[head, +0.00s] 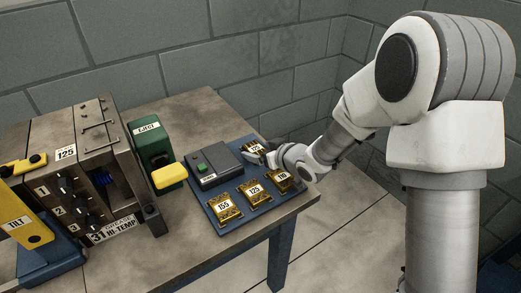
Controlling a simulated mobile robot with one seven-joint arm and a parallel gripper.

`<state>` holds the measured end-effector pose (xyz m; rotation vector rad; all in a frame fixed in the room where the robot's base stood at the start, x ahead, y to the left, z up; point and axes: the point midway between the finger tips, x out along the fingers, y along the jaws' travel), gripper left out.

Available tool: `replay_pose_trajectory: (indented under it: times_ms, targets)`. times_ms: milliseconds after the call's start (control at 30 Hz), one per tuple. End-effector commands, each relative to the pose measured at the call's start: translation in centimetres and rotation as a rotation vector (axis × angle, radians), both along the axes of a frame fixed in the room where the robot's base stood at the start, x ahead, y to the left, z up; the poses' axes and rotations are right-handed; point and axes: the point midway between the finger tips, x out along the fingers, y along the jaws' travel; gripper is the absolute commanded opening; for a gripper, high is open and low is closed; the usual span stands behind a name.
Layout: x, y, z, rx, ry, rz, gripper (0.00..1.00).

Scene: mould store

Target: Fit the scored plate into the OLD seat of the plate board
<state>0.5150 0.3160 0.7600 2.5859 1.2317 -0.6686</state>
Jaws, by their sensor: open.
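The blue plate board (238,222) lies on the table near its right corner. Brass plates with white labels sit on it: one marked 155 (223,208), one marked 125 (253,191) and one marked 110 (282,177). Another labelled plate (255,149) is at the board's back right, its label partly covered. My gripper (270,158) is open at this back plate; I cannot tell whether it touches it. The wrist hides part of the board's right side. I cannot make out score marks on any plate, nor the OLD seat.
A grey box with a green button (213,165) stands on the board. Left of it are a green EJECT unit with a yellow pad (169,175), a HI-TEMP machine with dials (105,180) and a yellow TILT lever (22,222). A block wall stands behind; the table's front middle is clear.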

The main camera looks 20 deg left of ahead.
Motion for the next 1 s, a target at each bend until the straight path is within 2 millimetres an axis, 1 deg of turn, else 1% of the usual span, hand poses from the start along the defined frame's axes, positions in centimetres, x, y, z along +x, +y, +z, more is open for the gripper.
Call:
replay_pose_trajectory:
  times_ms: [133,267,600,700,800,1000]
  targets:
    - [0.0,0.0,0.1,0.000,0.000,0.000,0.92]
    - [-0.1,-0.2,1.0,0.000,0.000,-0.001,0.92]
    - [-4.1,-5.3,4.6,0.000,-0.001,-0.003,0.92]
    - [-5.2,-6.5,5.4,0.000,0.000,-0.002,0.92]
    - [-5.9,-7.4,5.9,0.000,-0.001,-0.001,0.92]
    - [-6.6,-8.2,6.3,0.001,0.001,0.000,0.92]
